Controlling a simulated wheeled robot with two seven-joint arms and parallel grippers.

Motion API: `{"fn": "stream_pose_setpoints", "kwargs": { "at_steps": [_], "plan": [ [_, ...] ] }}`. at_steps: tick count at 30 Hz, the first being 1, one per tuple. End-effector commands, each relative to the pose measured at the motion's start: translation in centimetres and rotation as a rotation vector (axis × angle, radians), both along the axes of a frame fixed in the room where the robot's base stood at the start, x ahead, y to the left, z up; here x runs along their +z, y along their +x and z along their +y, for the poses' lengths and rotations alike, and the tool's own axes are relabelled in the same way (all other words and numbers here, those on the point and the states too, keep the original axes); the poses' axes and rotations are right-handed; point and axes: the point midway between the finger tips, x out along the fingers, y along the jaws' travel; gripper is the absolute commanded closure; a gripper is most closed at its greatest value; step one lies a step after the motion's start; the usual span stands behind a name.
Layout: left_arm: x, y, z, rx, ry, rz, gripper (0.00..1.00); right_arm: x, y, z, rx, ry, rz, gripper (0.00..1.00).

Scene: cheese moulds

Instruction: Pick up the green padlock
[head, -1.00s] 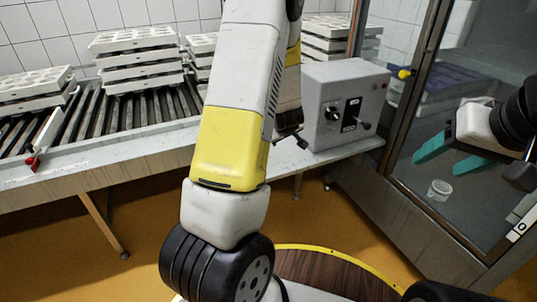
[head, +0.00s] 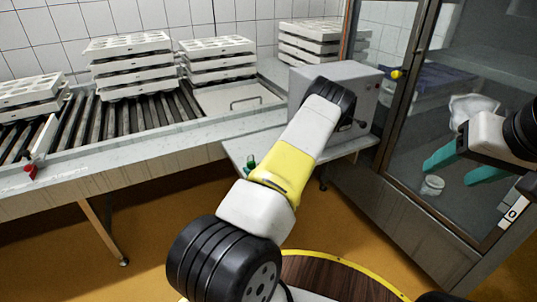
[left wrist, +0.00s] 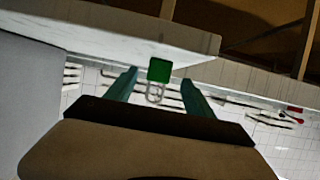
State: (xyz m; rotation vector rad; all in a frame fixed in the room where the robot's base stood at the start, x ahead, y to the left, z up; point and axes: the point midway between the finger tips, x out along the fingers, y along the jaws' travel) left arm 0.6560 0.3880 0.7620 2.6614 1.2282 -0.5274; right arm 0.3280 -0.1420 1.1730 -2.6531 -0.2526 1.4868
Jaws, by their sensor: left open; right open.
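The green padlock (left wrist: 159,70) shows in the left wrist view with its metal shackle, near the edge of a pale slab. My left gripper (left wrist: 159,77) is open, with one teal finger on each side of the padlock in that view. I cannot tell whether the fingers touch it. In the head view my left forearm hides most of this gripper. A small green spot shows beside the forearm by the metal bench; I cannot tell whether it is padlock or fingertip. My right gripper (head: 448,172) is open and empty at the far right.
A grey control box (head: 364,88) stands on the metal bench behind my left arm. A roller conveyor (head: 75,122) with stacked white moulds (head: 130,68) runs left. A glass-fronted cabinet (head: 402,150) stands at right. A small white cup (head: 432,186) is near my right gripper.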

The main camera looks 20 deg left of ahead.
Motion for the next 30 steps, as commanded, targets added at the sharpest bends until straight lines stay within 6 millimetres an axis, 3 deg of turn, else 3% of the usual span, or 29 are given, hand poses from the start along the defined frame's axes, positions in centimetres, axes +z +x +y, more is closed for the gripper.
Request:
{"fn": "stream_pose_setpoints", "kwargs": {
  "at_steps": [9, 17, 26, 30],
  "plan": [
    [-1.5, 2.6, 2.9, 0.000, -0.001, 0.001, 0.38, 0.0, 0.0, 0.0, 0.000, 0.000, 0.000, 0.41],
    [-1.6, 2.8, 3.1, 0.000, 0.000, 0.001, 0.38, 0.0, 0.0, 0.0, 0.000, 0.000, 0.000, 0.41],
    [-1.6, 2.8, 3.0, -0.001, 0.000, 0.001, 0.97, 0.0, 0.0, 0.0, 0.000, 0.000, 0.000, 0.41],
    [-1.5, 2.8, 3.0, -0.001, -0.001, 0.000, 1.00, 0.0, 0.0, 0.0, 0.000, 0.000, 0.000, 0.41]
  ]
}}
